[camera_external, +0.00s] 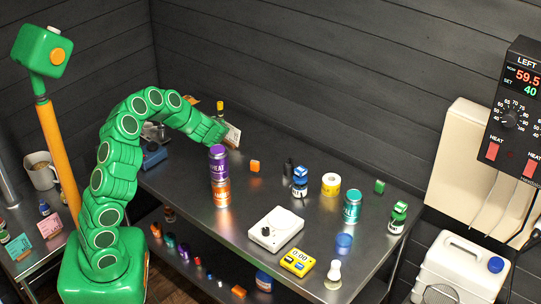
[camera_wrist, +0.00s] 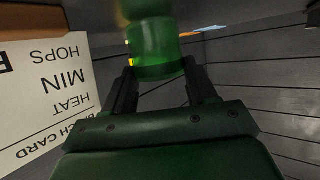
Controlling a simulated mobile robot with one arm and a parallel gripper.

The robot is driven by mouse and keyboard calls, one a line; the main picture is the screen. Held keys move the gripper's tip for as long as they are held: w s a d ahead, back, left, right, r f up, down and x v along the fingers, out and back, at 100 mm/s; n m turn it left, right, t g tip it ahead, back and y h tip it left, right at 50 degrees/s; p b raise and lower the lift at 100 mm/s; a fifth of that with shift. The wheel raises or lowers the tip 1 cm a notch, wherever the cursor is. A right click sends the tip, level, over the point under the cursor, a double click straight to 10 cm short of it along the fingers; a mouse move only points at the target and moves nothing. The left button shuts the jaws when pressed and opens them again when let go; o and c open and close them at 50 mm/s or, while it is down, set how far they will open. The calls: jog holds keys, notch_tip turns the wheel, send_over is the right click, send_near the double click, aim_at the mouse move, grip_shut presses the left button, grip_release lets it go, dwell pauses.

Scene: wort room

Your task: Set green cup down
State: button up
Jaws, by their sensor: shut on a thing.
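The green cup (camera_wrist: 160,60) shows in the wrist view as a see-through green cylinder, cut off by the top edge. It sits between the two dark fingers of my gripper (camera_wrist: 160,78), which is shut on it. In the external view the end of my arm with my gripper (camera_external: 222,132) is over the back left of the steel table, behind the purple can. I cannot make out the cup there, nor its height above the table.
A batch card (camera_wrist: 40,100) stands close beside my gripper. An orange cube (camera_external: 255,166), white scale (camera_external: 276,229) and teal can (camera_external: 352,206) stand farther right. Bare steel (camera_external: 310,145) lies at the back.

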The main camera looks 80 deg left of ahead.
jog(key=shift+f, duration=0.2)
jog(key=o, duration=0.8)
jog(key=v, duration=0.5)
jog(key=shift+r, duration=3.55)
